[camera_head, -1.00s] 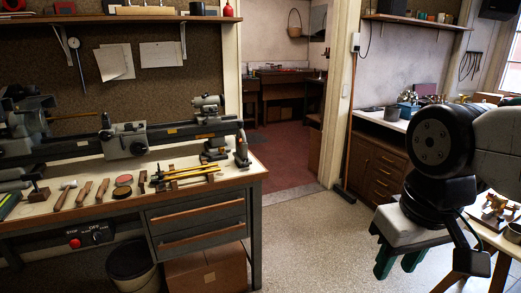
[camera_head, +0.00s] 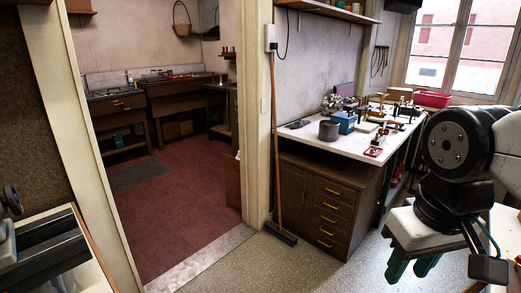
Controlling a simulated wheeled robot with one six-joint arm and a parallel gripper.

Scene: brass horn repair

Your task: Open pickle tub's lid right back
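I cannot tell for sure which thing is the pickle tub. A round dark grey tub (camera_head: 328,131) and a blue box (camera_head: 345,122) stand side by side on the white-topped bench against the right wall. Both are small in view, and whether either has a lid is unclear. My gripper (camera_head: 408,270) hangs at the right, pointing down, with two dark green fingers apart and nothing seen between them. It is in the foreground, well apart from the bench items.
A wooden cabinet (camera_head: 322,205) with drawers supports the bench. A broom (camera_head: 278,150) leans by the doorway, its head on the floor. The red-floored back room (camera_head: 175,205) holds dark benches. Pale floor (camera_head: 300,265) is clear before the cabinet. Part of a workbench shows lower left.

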